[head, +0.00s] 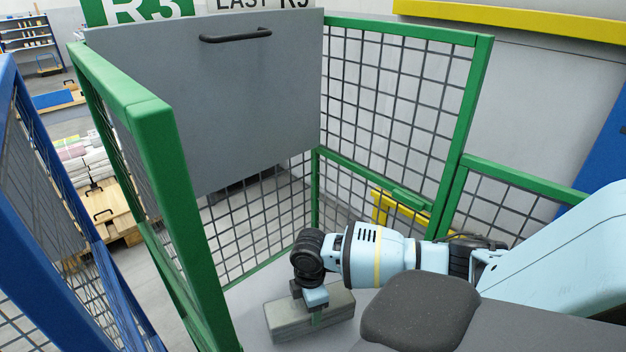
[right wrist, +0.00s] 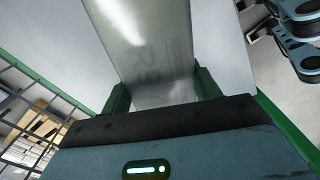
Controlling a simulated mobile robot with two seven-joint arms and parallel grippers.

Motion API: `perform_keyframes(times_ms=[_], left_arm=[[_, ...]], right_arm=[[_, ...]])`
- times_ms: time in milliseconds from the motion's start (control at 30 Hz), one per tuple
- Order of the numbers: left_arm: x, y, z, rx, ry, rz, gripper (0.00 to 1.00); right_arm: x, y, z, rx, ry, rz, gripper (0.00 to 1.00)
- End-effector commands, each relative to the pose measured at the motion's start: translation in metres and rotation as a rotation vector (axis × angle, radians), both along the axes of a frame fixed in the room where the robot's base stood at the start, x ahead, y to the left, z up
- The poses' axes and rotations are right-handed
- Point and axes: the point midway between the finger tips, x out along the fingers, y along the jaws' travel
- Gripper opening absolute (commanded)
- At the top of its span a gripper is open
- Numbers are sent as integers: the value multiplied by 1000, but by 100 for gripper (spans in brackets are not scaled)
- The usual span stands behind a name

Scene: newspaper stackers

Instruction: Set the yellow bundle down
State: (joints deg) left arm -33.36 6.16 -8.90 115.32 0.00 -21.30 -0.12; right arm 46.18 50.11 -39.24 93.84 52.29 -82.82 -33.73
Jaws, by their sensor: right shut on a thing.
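A pale grey-beige block-shaped bundle (head: 283,322) is low in the middle of the head view, inside a green-framed mesh cage (head: 172,190). It looks greyish rather than yellow. My right gripper (head: 317,316) comes down on it from above and is shut on it, its fingers around the bundle's sides. In the right wrist view the bundle (right wrist: 146,45), in a clear wrap with faint lettering, lies between the green fingers (right wrist: 160,92). I cannot tell whether its underside touches the grey surface (head: 250,303) below. My left gripper is not in view.
A grey panel with a black handle (head: 235,35) stands above the cage's far left. Blue mesh frame (head: 50,230) stands at left. Beyond it, stacked papers (head: 88,160) lie on a wooden pallet (head: 110,205). A yellow rail (head: 515,20) runs along the back wall.

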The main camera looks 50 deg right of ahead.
Motion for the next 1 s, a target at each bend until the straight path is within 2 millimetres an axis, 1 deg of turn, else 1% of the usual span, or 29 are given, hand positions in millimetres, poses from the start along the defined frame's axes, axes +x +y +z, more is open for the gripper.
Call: perform_keyframes(times_ms=[67, 300, 400, 533, 667, 767, 1000], left_arm=[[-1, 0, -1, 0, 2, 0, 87], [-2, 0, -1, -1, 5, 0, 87], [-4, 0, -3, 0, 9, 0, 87], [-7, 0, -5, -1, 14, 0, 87], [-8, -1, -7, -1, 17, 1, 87], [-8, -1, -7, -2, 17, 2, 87], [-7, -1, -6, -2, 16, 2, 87]], right_arm=[[6, -3, 1, 2, -5, 0, 3], [9, -5, 1, 2, -5, 0, 3], [15, -10, 0, 3, -5, -2, 3], [14, -10, -19, 2, -1, -1, 3], [14, -10, -31, 2, -2, -1, 3], [15, -10, -34, 2, -5, 0, 3], [15, -10, -34, 2, -5, 1, 3]])
